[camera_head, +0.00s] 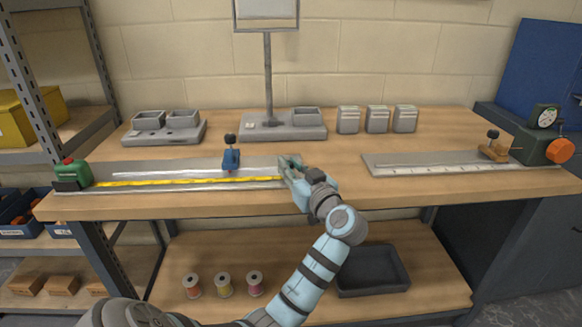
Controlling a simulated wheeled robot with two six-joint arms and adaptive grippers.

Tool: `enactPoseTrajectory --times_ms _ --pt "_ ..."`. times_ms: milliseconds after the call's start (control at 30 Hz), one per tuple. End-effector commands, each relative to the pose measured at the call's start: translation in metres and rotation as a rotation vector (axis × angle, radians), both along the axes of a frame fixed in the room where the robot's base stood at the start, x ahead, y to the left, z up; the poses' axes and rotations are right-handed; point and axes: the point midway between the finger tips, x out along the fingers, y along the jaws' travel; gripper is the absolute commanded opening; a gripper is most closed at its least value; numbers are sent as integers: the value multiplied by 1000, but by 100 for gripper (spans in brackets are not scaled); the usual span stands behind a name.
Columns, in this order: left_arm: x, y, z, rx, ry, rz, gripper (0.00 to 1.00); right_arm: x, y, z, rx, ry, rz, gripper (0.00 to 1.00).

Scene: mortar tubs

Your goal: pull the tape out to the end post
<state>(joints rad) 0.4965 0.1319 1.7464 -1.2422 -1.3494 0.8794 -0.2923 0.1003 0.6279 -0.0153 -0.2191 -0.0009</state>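A green tape case (70,176) with a red top sits at the left end of a long grey board (150,173) on the bench. The yellow tape (185,181) runs out of it to the right, nearly straight along the board, and reaches my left gripper (288,168). My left gripper is at the board's right end, with its fingers at the tape's end. They look shut on it, though the grip itself is small and partly hidden. I cannot make out an end post apart from the gripper. My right gripper is not in view.
A blue clamp (231,159) with a dark knob stands at the board's back edge, behind the tape. A second board (420,164) with an orange clamp (494,152) lies to the right. Grey tubs (377,119) stand at the back. The bench between the boards is clear.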

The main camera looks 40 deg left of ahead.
Motion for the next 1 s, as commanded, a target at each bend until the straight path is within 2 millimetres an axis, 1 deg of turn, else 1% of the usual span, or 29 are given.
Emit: enactPoseTrajectory --times_ms 33,67,367,467,600,733,833,1000 --pt "1 0 1 1 -1 -2 23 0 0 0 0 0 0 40" --pt "1 0 1 1 -1 -2 27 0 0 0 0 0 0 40" --pt "0 -2 0 1 -1 -3 27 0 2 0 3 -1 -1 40" --pt "-2 -14 -1 -3 -1 -5 27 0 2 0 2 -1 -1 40" --pt "-12 -43 -1 -6 -1 -6 27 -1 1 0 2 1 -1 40" --pt "-19 -65 -1 -3 -2 -5 27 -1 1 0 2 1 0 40" --pt "-22 -72 0 -1 -1 -3 27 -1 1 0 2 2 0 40" --pt "-22 -72 0 1 0 -2 27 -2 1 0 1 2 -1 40"
